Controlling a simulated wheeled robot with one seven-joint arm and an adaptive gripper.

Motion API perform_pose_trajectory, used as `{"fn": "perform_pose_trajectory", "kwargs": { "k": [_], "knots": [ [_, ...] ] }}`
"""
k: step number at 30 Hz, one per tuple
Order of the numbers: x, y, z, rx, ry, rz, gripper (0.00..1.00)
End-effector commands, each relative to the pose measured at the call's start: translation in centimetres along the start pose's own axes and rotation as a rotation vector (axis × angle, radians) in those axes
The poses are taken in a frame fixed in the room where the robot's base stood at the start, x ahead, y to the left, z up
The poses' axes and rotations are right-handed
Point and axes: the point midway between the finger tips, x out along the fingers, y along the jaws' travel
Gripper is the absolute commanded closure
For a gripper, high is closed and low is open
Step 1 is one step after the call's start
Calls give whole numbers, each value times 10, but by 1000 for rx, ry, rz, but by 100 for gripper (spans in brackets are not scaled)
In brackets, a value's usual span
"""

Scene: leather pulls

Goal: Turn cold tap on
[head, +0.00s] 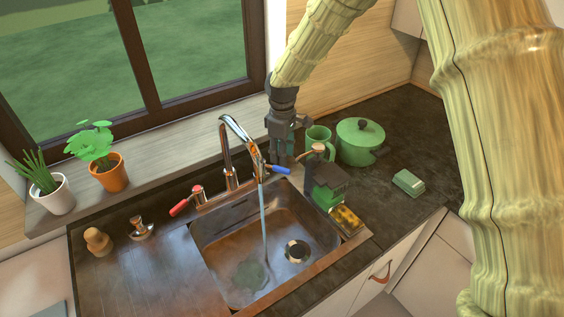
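The chrome tap (229,160) stands at the back of the sink. Its blue cold handle (280,170) is on the right and its red handle (180,208) is on the left. A stream of water (263,215) falls from the spout into the basin. My gripper (281,158) points down just behind and above the blue handle. I cannot tell whether it touches the handle. Its fingertips are small and dark, so their opening is unclear.
Close to my gripper's right are a green mug (318,138), a green pot (358,142) and a dark-topped dispenser (325,178). A sponge (346,217) lies at the sink's right edge. Potted plants (108,172) stand on the left sill. The left worktop is mostly clear.

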Motion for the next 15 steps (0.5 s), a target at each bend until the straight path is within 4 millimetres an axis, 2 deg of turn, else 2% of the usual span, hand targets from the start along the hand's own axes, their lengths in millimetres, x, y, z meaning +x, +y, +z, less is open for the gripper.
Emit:
{"fn": "perform_pose_trajectory", "kwargs": {
  "k": [1,6,10,15],
  "knots": [
    [-10,0,0,1,1,1,63],
    [-37,1,0,1,1,1,63],
    [-52,1,0,1,1,0,63],
    [-60,0,0,0,0,0,63]
  ]
}}
